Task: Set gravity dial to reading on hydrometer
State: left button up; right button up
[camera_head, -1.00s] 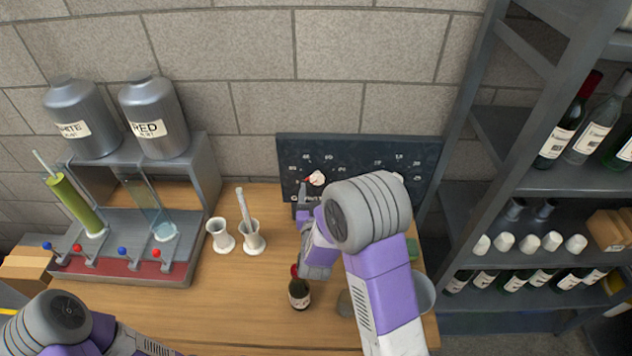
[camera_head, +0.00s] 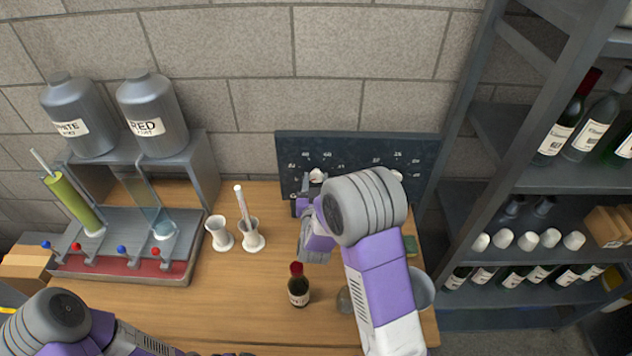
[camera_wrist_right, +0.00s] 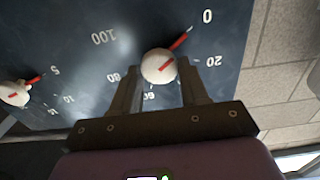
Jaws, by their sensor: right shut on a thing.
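The dark dial board (camera_head: 345,148) stands against the wall at the back of the table. Its left dial has a white knob (camera_head: 317,175), with a red pointer in the right wrist view (camera_wrist_right: 158,67). There the pointer aims close to the 0 mark. My right gripper (camera_head: 310,190) is shut on this knob, one finger on each side. A slim pale stick (camera_head: 40,160) rises from a tilted green tube (camera_head: 72,200) at the left; its scale is too small to read. My left gripper is barely in view at the bottom edge.
A second white knob (camera_wrist_right: 15,94) is on the board. Two white cups (camera_head: 219,234) stand mid-table, one holding a pale rod (camera_head: 244,205). A dark bottle (camera_head: 298,287) stands in front of my right gripper. A bottle shelf (camera_head: 560,185) is at the right. The table's front middle is clear.

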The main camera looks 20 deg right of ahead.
jog(key=shift+f+m+b, duration=0.1)
jog(key=shift+m+b, duration=0.2)
jog(key=shift+b, duration=0.35)
jog(key=m+b, duration=0.4)
jog(key=b, duration=0.1)
jog(key=m+b, duration=0.4)
jog(key=b, duration=0.2)
jog(key=m+b, duration=0.4)
jog(key=b, duration=0.2)
jog(key=shift+s+d+f+m, duration=0.15)
jog(key=shift+f+m, duration=0.1)
jog(key=shift+m, duration=0.15)
jog(key=shift+m+b, duration=0.65)
jog(key=shift+m, duration=0.25)
jog(key=shift+r+m, duration=0.1)
jog(key=shift+m, duration=2.1)
jog(key=o, duration=1)
